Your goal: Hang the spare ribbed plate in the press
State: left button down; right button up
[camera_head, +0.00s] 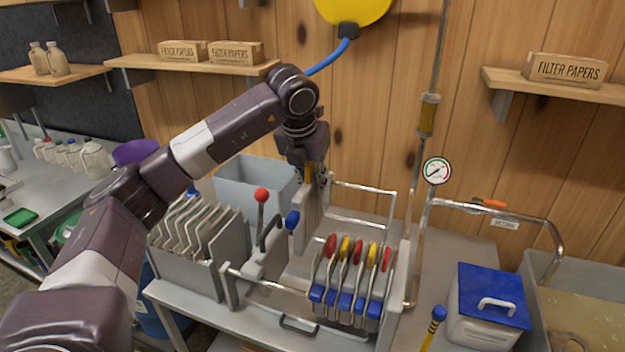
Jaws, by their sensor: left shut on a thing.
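My left gripper (312,178) points down over the back side of the press and is shut on a grey ribbed plate (312,208). The plate hangs below the fingers, roughly upright, behind the press's head block (265,258) with its red-knobbed lever. Its lower part is partly hidden, and I cannot tell whether it touches the rails. Several plates (352,280) with red and yellow tops and blue lower ends hang at the right end of the press. A front rail (275,286) and back rails (362,188) run along the press. My right gripper does not show.
A pale blue-grey bin (250,187) is behind. A blue-lidded box (488,300), a pressure gauge (436,171) and a bent return pipe (520,219) are at the right.

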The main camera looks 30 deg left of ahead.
aim_at(313, 225)
pick_arm(q)
jog(key=shift+f+b, duration=0.35)
jog(key=shift+f, duration=0.4)
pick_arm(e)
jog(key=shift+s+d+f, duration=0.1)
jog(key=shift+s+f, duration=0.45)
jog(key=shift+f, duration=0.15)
pick_arm(q)
jog(key=shift+s+r, duration=0.1)
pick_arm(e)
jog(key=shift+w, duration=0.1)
pick_arm(q)
notch_tip(313, 225, down, 5)
jog(key=b, duration=0.4)
jog(key=shift+f, duration=0.2)
jog(key=shift+f+b, duration=2.2)
jog(key=shift+f, duration=0.85)
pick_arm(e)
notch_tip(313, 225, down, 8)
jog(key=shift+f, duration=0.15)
pick_arm(q)
jog(key=shift+f, duration=0.1)
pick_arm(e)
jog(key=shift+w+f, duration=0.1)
